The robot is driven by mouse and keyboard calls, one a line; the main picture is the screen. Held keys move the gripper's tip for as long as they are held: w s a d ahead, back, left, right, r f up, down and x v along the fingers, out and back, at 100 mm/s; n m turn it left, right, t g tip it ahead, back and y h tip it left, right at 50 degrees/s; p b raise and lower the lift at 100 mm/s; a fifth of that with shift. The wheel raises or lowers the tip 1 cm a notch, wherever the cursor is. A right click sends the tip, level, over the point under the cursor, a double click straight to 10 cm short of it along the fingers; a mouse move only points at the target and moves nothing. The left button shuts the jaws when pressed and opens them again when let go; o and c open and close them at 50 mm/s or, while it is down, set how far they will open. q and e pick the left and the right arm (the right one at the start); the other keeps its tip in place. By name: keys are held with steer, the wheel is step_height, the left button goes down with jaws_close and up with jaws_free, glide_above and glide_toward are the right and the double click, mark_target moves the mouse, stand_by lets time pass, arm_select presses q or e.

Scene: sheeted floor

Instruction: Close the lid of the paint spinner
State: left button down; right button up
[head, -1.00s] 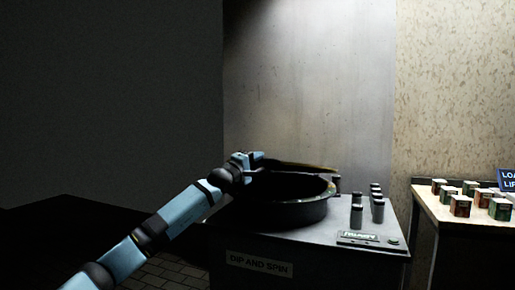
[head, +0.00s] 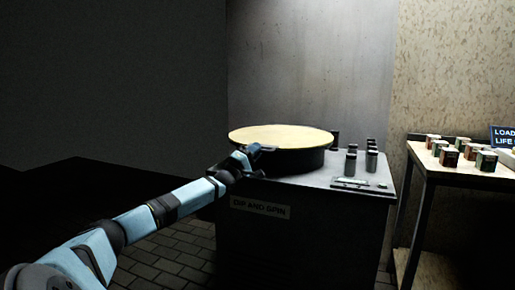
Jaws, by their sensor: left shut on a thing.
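The paint spinner is a dark cabinet (head: 300,235) marked "DIP AND SPIN" with a round black tub (head: 300,164) on top. Its round pale-yellow lid (head: 283,137) lies about level over the tub and hides the tub's inside. Whether the lid sits fully on the rim all round is hard to tell. My left gripper (head: 260,152) is shut on the lid's edge at the front left of the tub, and its fingers hide that part of the edge. My right gripper is not in view.
Several dark cylinders (head: 371,160) and a small panel (head: 350,183) stand on the cabinet's right side. A table (head: 430,172) at the right holds several small cans (head: 449,156) and a blue sign (head: 503,136). The tiled floor at the left front is clear.

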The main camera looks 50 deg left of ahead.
arm_select(q)
steer(key=shift+d+f, duration=0.15)
steer(key=shift+f, duration=0.4)
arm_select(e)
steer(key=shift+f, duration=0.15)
arm_select(q)
steer(key=c, duration=1.2)
jaws_free()
steer(key=shift+o, duration=0.3)
steer(key=shift+a+f, duration=0.15)
steer(key=shift+a, duration=0.05)
steer(key=shift+r, duration=0.2)
